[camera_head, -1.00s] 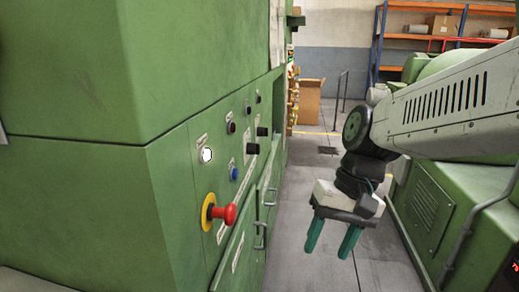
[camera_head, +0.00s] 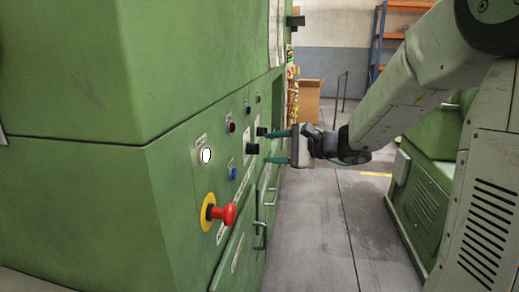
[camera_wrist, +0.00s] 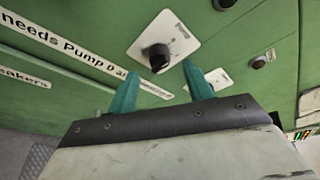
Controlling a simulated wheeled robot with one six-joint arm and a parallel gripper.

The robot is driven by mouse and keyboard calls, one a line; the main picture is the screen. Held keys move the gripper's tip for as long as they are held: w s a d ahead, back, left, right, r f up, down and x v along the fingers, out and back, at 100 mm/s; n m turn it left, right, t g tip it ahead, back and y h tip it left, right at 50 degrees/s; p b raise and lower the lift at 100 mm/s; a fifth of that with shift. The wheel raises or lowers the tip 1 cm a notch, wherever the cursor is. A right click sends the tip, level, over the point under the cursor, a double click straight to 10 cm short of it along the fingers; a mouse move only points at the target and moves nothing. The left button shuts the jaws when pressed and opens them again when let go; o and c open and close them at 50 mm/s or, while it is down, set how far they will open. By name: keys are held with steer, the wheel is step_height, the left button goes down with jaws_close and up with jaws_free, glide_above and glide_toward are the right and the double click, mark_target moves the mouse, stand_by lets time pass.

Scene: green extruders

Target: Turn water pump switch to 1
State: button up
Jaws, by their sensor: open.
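Two black rotary switches stick out from the green control panel in the head view, an upper one (camera_head: 262,131) and a lower one (camera_head: 253,149). The labels are too small to tell which is the water pump switch. My gripper (camera_head: 267,147) is open and level, with its two green fingers pointing at the panel by these switches. In the wrist view, one black switch (camera_wrist: 156,57) on a white plate (camera_wrist: 180,40) lies between and just beyond the fingertips (camera_wrist: 159,69). Its setting is not readable. The right finger partly hides another white plate (camera_wrist: 213,80).
A red emergency knob (camera_head: 224,214) with a yellow ring, a blue button (camera_head: 234,173) and a white button (camera_head: 206,156) are nearer on the panel. Metal handles (camera_head: 261,237) stick out below. A green machine (camera_head: 425,190) stands right; the aisle floor (camera_head: 315,240) is clear.

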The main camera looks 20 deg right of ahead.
mark_target(258, 148)
steer(key=shift+x, duration=2.25)
steer(key=c, duration=1)
steer(key=shift+o, duration=0.3)
steer(key=shift+r, duration=0.1)
steer(key=m+g, duration=0.1)
steer(key=m, duration=0.1)
steer(key=m+g, duration=0.1)
steer(key=m, duration=0.1)
steer(key=shift+w+d+r+y, duration=0.1)
steer(key=shift+d+y, duration=0.05)
steer(key=shift+y, duration=0.15)
steer(key=m+g, duration=0.1)
steer(key=m, duration=0.1)
steer(key=m+g+y, duration=0.1)
steer(key=m, duration=0.1)
steer(key=shift+w+d+m, duration=0.1)
steer(key=shift+w+m, duration=0.1)
steer(key=shift+m, duration=0.1)
